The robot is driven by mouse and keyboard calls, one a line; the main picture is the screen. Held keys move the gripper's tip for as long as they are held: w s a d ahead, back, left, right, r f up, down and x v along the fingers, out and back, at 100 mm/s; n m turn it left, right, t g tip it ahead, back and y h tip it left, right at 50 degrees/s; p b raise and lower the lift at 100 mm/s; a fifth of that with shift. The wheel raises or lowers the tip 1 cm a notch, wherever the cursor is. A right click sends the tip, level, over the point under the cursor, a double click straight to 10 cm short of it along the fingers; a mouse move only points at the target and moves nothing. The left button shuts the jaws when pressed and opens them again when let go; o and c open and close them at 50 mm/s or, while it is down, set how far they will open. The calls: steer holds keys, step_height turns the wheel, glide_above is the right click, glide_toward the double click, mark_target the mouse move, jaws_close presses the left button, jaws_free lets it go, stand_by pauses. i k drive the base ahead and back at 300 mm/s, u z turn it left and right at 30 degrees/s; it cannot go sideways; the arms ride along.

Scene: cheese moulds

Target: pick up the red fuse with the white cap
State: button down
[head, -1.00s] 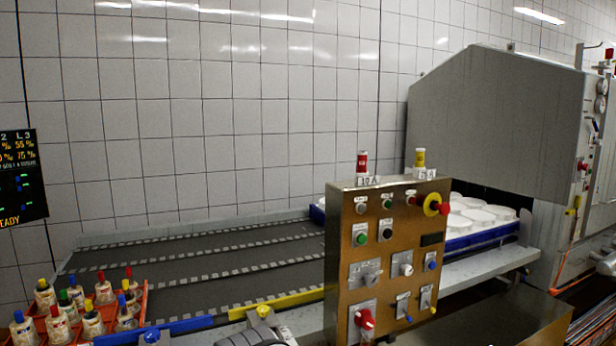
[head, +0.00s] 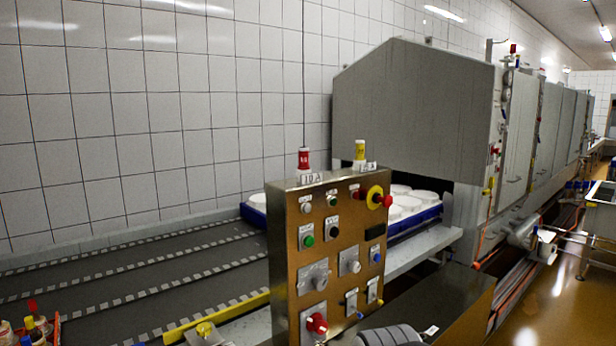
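The red fuse (head: 304,161) stands upright on top of the brass-coloured control box, at its left end. Its body is red with a pale band, and its top end looks whitish. A small label with "10A" is beside its foot. A yellow fuse (head: 360,153) stands upright further right on the same top edge, by another label. The control box (head: 290,285) carries knobs, buttons and switches on its front. My gripper's fingers are not in view. A grey ribbed part at the bottom edge seems to be my arm.
A dark conveyor (head: 120,280) runs along the tiled wall at left. Blue trays (head: 253,216) with white moulds (head: 405,205) stand behind the box. A large grey machine (head: 415,120) is behind at right. Bottles with coloured caps (head: 40,325) are at lower left. Wet floor (head: 560,300) shows at right.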

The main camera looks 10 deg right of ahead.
mark_target(303, 152)
steer(key=i, duration=1)
steer(key=z, duration=0.05)
